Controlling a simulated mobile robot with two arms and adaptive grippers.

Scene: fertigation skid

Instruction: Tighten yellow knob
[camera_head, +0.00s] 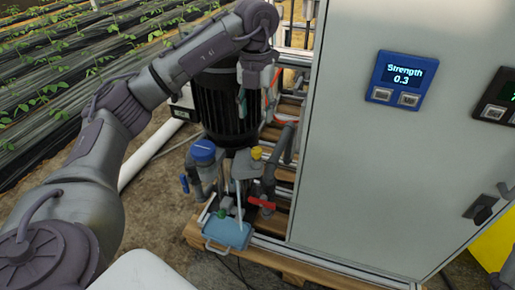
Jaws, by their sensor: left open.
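The small yellow knob (256,153) sits on top of the fittings in front of the black ribbed pump motor, near the middle of the view. My left gripper (259,90) hangs above it from the arm that reaches in from the left. Its fingers are apart, with greenish tips in front of the motor. It is empty and does not touch the knob.
A blue-capped filter (203,152) stands left of the knob. A red valve handle (262,203) and a blue tray (228,234) lie below it. The black motor (222,105) is behind. A grey cabinet (400,170) with a blue "Strength 0.3" display (402,77) fills the right.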

